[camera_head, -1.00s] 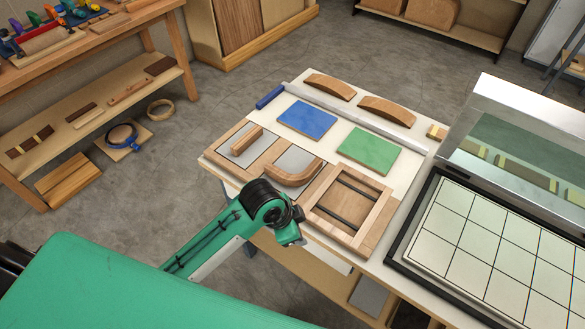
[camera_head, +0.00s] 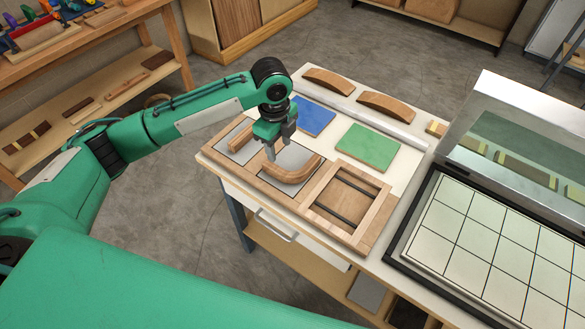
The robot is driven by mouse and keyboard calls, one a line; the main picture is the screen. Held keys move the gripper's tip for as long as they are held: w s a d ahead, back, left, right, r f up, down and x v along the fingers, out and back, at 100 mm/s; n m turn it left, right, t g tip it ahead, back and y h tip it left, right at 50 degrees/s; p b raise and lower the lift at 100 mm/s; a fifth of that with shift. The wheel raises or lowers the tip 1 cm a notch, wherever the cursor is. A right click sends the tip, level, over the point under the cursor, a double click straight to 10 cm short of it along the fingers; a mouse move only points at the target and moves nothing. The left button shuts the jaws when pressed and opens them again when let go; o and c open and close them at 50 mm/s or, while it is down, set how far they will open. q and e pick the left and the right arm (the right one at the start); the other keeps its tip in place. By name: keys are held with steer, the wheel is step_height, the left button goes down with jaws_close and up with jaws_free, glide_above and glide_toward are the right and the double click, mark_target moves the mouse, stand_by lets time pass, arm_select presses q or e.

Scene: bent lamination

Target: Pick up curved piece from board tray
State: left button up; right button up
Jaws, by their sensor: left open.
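A curved wooden piece (camera_head: 296,174) lies on the grey middle pad of the wooden board tray (camera_head: 284,198) at the table's near-left side. My left gripper (camera_head: 277,148) points down over the tray, just behind and left of the curved piece. Its fingers are apart and nothing shows between them. One finger comes down close to the piece's left end; I cannot tell whether they touch. A straight wooden piece (camera_head: 227,140) on the left pad is partly hidden by my left arm. My right gripper is not in view.
A blue pad (camera_head: 315,118) and a green pad (camera_head: 368,148) lie behind the tray. Two arched wooden blocks (camera_head: 385,106) stand at the table's back. A slotted wooden frame (camera_head: 352,196) is right of the curved piece. A gridded, lidded unit (camera_head: 480,250) fills the right side.

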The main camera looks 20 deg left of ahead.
arm_select(q)
steer(key=w+a+r, duration=0.1)
steer(key=a+r, duration=0.1)
steer(key=p, duration=0.2)
glide_above(279, 170)
steer(key=a, duration=0.1)
step_height(279, 170, down, 8)
steer(key=shift+f, duration=0.2)
steer(key=shift+d+f, duration=0.1)
steer(key=shift+f, duration=0.4)
steer(key=f, duration=0.1)
steer(key=f+p, duration=0.1)
steer(key=f, duration=0.1)
steer(key=shift+d+f+p, duration=0.3)
steer(key=shift+p, duration=0.05)
steer(key=shift+f, duration=0.45)
steer(key=shift+c, duration=0.2)
jaws_close()
